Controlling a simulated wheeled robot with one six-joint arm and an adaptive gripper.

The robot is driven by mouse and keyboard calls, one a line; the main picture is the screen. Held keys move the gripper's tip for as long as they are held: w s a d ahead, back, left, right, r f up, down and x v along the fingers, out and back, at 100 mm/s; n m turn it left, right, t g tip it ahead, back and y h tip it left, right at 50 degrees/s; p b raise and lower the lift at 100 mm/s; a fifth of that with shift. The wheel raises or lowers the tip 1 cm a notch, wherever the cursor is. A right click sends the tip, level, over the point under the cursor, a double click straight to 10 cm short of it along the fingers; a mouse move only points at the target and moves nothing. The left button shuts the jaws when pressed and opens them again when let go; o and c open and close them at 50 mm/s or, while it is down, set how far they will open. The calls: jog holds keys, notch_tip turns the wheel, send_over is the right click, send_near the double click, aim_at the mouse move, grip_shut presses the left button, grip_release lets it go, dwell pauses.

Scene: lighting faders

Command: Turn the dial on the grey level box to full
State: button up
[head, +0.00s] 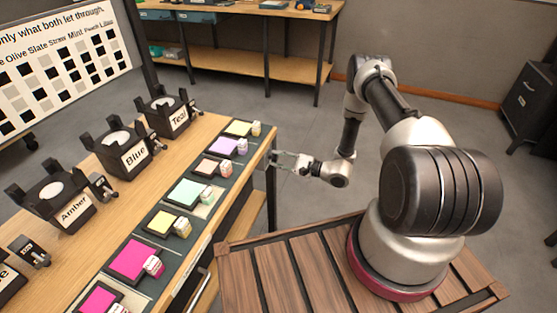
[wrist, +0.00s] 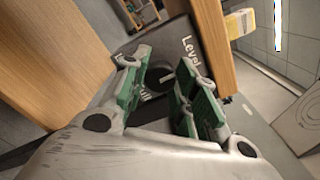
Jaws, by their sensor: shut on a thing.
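In the wrist view the grey level box (wrist: 172,42) shows a dark face with the word "Level" on it and part of another label. A dark round dial (wrist: 158,78) with a pale pointer mark sits on that face. My gripper (wrist: 164,74) has its green-padded fingers on either side of the dial and is shut on it. The fingers hide part of the dial and labels, so I cannot read its setting. In the head view my gripper (head: 279,160) is at the right edge of the long table; I cannot make out the level box there.
The wooden table (head: 205,128) carries dark holders labelled Amber, Blue and Teal (head: 175,115), and a row of coloured squares with small tagged blocks along its right edge. A workbench (head: 250,65) stands at the back. A slatted wooden platform (head: 280,270) lies under my arm.

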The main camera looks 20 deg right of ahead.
jog(key=m, duration=2.6)
jog(key=shift+f+m, duration=0.1)
jog(key=shift+m, duration=0.3)
jog(key=shift+o, duration=0.2)
jog(key=shift+m, duration=0.3)
jog(key=o, duration=1)
jog(key=shift+d, duration=0.1)
jog(key=v, duration=1.2)
